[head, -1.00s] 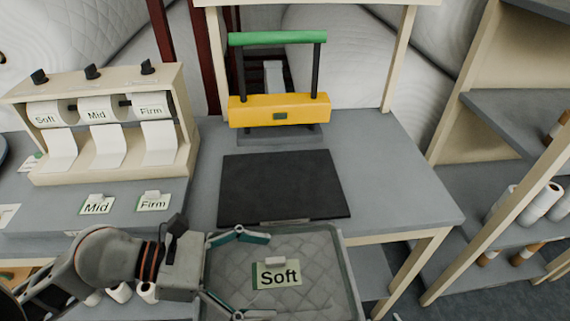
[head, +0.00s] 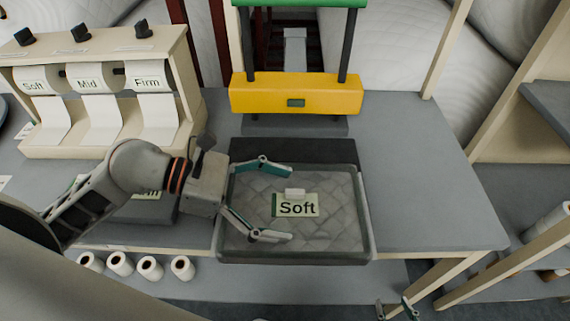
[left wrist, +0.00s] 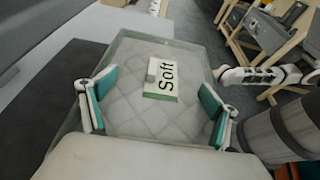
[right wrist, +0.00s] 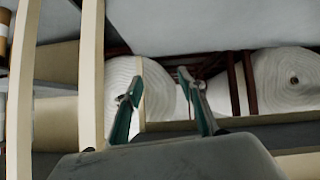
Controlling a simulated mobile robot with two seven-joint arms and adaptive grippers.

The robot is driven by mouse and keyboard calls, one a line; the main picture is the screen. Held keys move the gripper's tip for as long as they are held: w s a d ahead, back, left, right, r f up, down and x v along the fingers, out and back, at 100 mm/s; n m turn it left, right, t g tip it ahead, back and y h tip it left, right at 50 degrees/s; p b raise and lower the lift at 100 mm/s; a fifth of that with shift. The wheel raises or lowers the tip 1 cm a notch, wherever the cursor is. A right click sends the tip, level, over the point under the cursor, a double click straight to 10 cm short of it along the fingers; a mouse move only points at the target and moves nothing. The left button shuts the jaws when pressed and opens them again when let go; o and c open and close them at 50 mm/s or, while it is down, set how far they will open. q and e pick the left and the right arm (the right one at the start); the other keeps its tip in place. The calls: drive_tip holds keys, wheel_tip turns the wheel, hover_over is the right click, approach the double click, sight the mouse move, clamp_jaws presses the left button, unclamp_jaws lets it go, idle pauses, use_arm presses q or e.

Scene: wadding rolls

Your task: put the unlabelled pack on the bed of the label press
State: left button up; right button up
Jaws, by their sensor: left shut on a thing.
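The pack (head: 340,235), a clear-walled case of grey quilted wadding with a card reading "Soft" (head: 297,206), is over the front of the label press's dark bed (head: 290,150). The bed's rear strip shows behind it. I cannot tell whether the pack touches the bed. My left gripper (head: 277,202) is shut on the pack, coming in from the left; the left wrist view (left wrist: 155,105) shows its fingers on either side of the wadding. The yellow press head (head: 295,94) is raised behind. My right gripper (right wrist: 158,85) is open and empty, low at the right in the head view (head: 397,310).
A dispenser (head: 100,90) with Soft, Mid and Firm rolls stands at the left. A "Firm" card (head: 147,193) is partly behind my left arm. White rolls (head: 150,267) sit below the table. The tabletop right of the pack (head: 430,190) is clear.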

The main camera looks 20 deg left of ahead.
use_arm(q)
drive_tip(key=w+a, duration=0.1)
drive_tip(key=w, duration=0.2)
drive_tip(key=w+a, duration=0.1)
drive_tip(key=w, duration=0.3)
drive_tip(key=w+a, duration=0.1)
drive_tip(key=w, duration=0.2)
drive_tip(key=shift+w+r+p, duration=0.25)
drive_tip(key=shift+p, duration=0.05)
drive_tip(key=shift+w+a, duration=0.2)
drive_tip(key=shift+w, duration=0.5)
drive_tip(key=shift+f, duration=1.8)
use_arm(e)
drive_tip(key=shift+w+r, duration=0.25)
drive_tip(key=shift+r, duration=0.3)
drive_tip(key=shift+w+r, duration=0.2)
drive_tip(key=shift+r, duration=0.35)
use_arm(q)
drive_tip(key=shift+f, duration=0.1)
drive_tip(key=o, duration=1.1)
use_arm(e)
drive_tip(key=shift+r, duration=0.1)
